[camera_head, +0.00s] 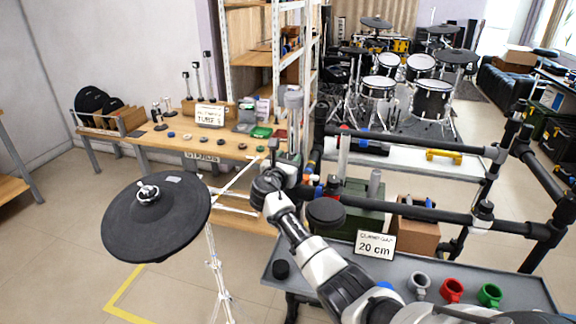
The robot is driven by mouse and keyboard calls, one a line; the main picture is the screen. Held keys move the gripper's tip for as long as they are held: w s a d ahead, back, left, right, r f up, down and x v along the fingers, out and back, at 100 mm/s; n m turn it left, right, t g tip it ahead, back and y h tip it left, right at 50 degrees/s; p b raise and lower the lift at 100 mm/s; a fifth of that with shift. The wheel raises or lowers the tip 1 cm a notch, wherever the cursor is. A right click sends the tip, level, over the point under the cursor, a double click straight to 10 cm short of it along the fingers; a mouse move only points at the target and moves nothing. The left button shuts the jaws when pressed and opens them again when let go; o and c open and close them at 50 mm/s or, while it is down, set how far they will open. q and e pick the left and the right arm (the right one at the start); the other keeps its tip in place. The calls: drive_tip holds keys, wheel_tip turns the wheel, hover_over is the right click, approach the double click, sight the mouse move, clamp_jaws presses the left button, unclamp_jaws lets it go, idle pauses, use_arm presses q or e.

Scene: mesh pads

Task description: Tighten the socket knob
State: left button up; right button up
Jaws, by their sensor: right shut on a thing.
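My right gripper (287,162) is at the left end of the black tube rack (318,140), at the rack's left upright. Its jaws are shut on a small part there. I take that part to be the socket knob, but the wrist and jaws hide most of it and its outline is too small to make out. Small orange and blue bits show just right of the jaws. How far the knob is turned cannot be seen. My left gripper is not in view.
A black cymbal pad (150,222) on a stand is at the left. A grey table (520,290) with coloured clamps (452,290) and a "20 cm" sign (374,245) is at the lower right. A wooden bench (175,140) with small parts stands behind. Open floor lies lower left.

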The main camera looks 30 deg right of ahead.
drive_tip(key=shift+m+g, duration=0.4)
drive_tip(key=shift+m, duration=0.2)
drive_tip(key=o, duration=0.9)
drive_tip(key=v, duration=1.1)
drive_tip(key=shift+f, duration=0.2)
